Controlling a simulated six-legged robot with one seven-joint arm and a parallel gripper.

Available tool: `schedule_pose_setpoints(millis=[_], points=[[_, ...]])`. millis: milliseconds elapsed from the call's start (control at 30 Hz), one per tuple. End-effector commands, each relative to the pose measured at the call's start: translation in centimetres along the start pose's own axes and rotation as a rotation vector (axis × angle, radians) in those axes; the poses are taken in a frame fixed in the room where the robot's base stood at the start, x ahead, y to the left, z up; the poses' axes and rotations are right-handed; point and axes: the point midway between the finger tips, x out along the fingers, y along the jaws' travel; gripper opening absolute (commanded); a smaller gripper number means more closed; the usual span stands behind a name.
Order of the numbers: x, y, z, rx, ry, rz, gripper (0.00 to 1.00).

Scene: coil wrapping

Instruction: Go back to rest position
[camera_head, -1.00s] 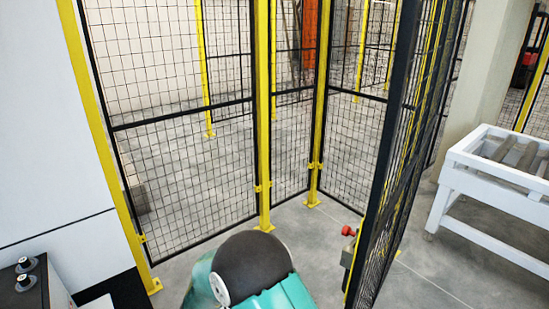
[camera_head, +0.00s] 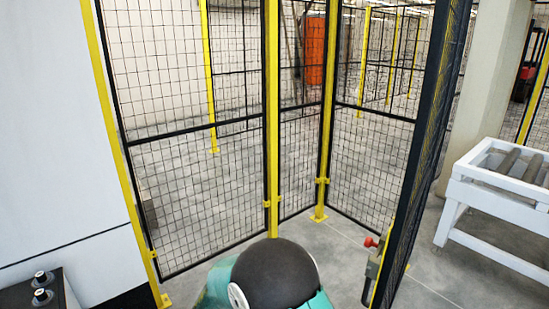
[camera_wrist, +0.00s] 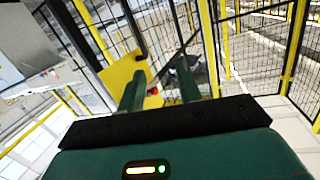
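My gripper (camera_wrist: 160,88) shows in the wrist view with its two dark green fingers standing apart. Nothing is seen held between them. The wrist view is tilted and partly blurred, with mesh fencing (camera_wrist: 262,45) and a yellow panel (camera_wrist: 120,82) beyond the fingers. In the head view only a teal and black part of my arm shows at the bottom middle; the gripper is out of that view.
Black mesh fence panels (camera_head: 205,180) with yellow posts (camera_head: 271,120) stand close ahead. A fence panel (camera_head: 425,140) with a red knob (camera_head: 370,242) is at right. A white roller table (camera_head: 490,205) stands beyond. A white cabinet (camera_head: 60,150) is at left.

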Motion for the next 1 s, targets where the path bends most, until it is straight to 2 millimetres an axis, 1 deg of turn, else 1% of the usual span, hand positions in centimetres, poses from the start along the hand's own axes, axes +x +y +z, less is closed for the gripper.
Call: schedule_pose_setpoints(millis=[167,267,367,433,500,600,667,700,767,800,867,967,1000], points=[[1.6,-2.8,-2.5,0.086,-0.096,-0.134,0.34],[2.4,-4.6,-4.5,0.136,-0.158,-0.23,0.34],[3.0,-6.6,-7.1,0.187,-0.232,-0.357,0.34],[3.1,-7.8,-9.5,0.216,-0.289,-0.462,0.34],[3.0,-8.6,-11.7,0.229,-0.344,-0.568,0.34],[2.3,-9.0,-14.8,0.226,-0.416,-0.712,0.34],[1.8,-8.7,-16.5,0.21,-0.457,-0.793,0.34],[1.4,-8.4,-17.5,0.193,-0.482,-0.843,0.34],[0.8,-7.5,-18.9,0.159,-0.52,-0.914,0.34],[0.3,-6.8,-19.7,0.132,-0.543,-0.956,0.34],[-0.3,-5.3,-20.8,0.084,-0.578,-1.013,0.34],[-1.2,-2.3,-22.0,-0.016,-0.633,-1.086,0.34],[-1.5,-0.8,-22.3,-0.061,-0.655,-1.106,0.34]])
